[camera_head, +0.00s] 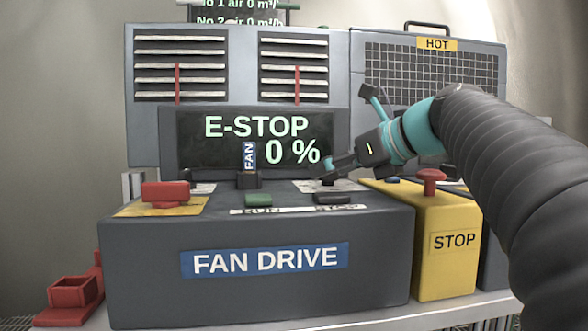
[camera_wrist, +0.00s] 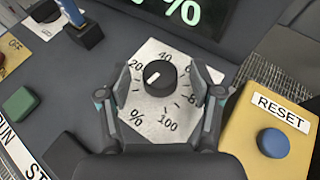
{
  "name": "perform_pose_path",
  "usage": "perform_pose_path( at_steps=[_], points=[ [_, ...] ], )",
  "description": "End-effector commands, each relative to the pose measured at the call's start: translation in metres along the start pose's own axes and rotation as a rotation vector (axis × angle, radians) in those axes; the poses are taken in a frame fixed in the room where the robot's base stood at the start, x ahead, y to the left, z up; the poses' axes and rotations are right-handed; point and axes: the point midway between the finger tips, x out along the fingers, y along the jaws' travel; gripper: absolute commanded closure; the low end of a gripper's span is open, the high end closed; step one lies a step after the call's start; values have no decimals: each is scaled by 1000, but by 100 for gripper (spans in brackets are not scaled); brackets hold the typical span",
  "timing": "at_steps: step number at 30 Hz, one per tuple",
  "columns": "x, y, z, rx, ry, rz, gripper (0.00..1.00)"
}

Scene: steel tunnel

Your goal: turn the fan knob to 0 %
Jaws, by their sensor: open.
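The fan knob (camera_wrist: 162,75) is a round black knob on a white dial plate (camera_wrist: 150,52) in the wrist view. Its white mark points to the lower left, below the 20. The numbers 20, 40, 80 and 100 show; the 0 is not visible, and the left finger covers part of that side. My gripper (camera_wrist: 160,84) is open, with one finger on each side of the knob and gaps between. In the head view my gripper (camera_head: 338,170) is low over the plate (camera_head: 345,186). The display (camera_head: 250,140) reads E-STOP and 0 %.
On the right, a yellow box (camera_head: 445,265) bears a red mushroom button (camera_head: 429,178). A blue RESET button (camera_wrist: 273,142) is nearby.

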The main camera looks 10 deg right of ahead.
Motion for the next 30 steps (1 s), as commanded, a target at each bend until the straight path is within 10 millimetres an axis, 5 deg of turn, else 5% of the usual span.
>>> perform_pose_path(
  at_steps=[9,16,30],
  points=[
    [2,0,0,0,0,0,37],
    [2,0,0,0,0,0,95],
    [2,-2,1,-36,1,98,95]
  ],
)
